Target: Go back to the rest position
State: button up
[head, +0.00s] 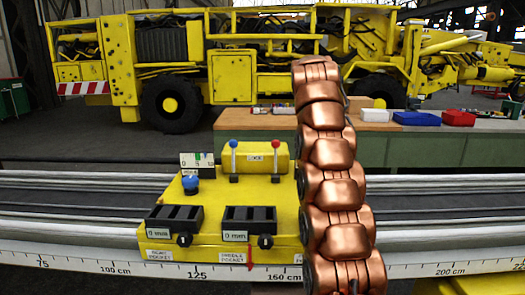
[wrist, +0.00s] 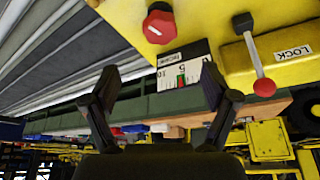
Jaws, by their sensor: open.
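My gripper (wrist: 160,78) shows in the wrist view with its two black fingers spread wide apart and nothing between them. In that view a yellow unit (wrist: 200,18) lies beyond the fingertips, with a red knob (wrist: 158,25), a small gauge card (wrist: 183,68) and a red-tipped lever (wrist: 258,70) beside a LOCK label. The fingers appear clear of these parts, though the right fingertip overlaps the gauge card in the picture. In the head view my copper arm rises at centre right, and the gripper is not visible there.
A yellow control box (head: 222,212) with a blue knob, two levers and two black pockets sits on the rail (head: 75,215). Another yellow surface (head: 470,287) shows at lower right. A bench (head: 425,150) holds blue and red trays. A large yellow machine (head: 230,75) stands behind.

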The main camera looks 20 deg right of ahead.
jog(key=s+a+n+g+y+p, duration=0.2)
jog(key=s+a+n+p, duration=0.4)
jog(key=s+a, duration=1.1)
jog(key=s+a+f+n+g+p, duration=0.1)
jog(key=s+a+f, duration=0.2)
jog(key=s, duration=0.6)
jog(key=s+a+f+n+g+y+p, duration=0.1)
jog(key=s+a+f+p, duration=0.1)
jog(key=s, duration=0.7)
jog(key=s+a+f+n+p, duration=0.1)
jog(key=s+a+f, duration=0.3)
jog(key=s, duration=0.6)
notch_tip(320, 180, down, 2)
jog(key=shift+a+f+n+g+p, duration=0.25)
jog(key=shift+n+g+p, duration=0.15)
jog(key=shift+p, duration=0.15)
